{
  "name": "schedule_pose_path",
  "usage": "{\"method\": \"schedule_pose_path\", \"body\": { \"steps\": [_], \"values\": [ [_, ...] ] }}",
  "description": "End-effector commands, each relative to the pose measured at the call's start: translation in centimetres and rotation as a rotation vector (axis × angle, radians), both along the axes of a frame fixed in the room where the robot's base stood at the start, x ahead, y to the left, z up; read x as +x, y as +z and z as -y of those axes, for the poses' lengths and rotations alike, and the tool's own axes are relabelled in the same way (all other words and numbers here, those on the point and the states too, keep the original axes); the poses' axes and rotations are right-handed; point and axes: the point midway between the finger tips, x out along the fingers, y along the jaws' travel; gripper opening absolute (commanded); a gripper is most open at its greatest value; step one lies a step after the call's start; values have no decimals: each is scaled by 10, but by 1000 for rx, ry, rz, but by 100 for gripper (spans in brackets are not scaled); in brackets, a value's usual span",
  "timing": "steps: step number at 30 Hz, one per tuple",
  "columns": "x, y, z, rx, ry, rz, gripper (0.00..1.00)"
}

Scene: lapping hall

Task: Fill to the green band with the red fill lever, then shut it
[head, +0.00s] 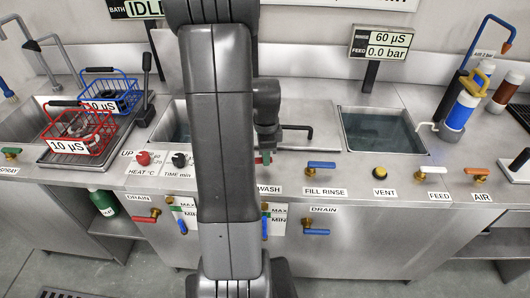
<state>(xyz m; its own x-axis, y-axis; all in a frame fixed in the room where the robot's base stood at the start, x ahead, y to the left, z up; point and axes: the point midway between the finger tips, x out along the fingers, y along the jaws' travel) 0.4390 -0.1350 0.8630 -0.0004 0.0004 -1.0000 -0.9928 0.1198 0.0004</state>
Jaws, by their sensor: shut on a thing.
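My gripper (266,148) points down at the front of the counter, just right of my arm, and is shut on the red fill lever (258,160). Only a small red bit of the lever shows; my arm and gripper hide the rest. The label below it reads WASH (270,189), its left part hidden. A level gauge (181,216) with MAX and MIN labels is on the front panel, left of my arm. Its exact level is too small to tell.
A blue FILL RINSE lever (321,164) is close to the right of my gripper. The rinse tank (385,131) holds water. A red basket (81,132) and a blue basket (110,92) stand at left. Red (147,219) and blue (316,231) drain levers are on the front.

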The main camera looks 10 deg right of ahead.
Motion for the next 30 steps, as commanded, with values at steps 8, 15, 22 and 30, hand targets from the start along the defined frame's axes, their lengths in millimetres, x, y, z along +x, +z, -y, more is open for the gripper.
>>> {"method": "schedule_pose_path", "body": {
  "steps": [8, 15, 22, 30],
  "values": [
    [-6, 0, -1, 0, -131, 2, 0],
    [-9, 1, -2, 0, -173, 1, 0],
    [-9, 1, -2, 0, -178, 1, 0],
    [-9, 0, -2, 0, -178, 0, 42]
  ]
}}
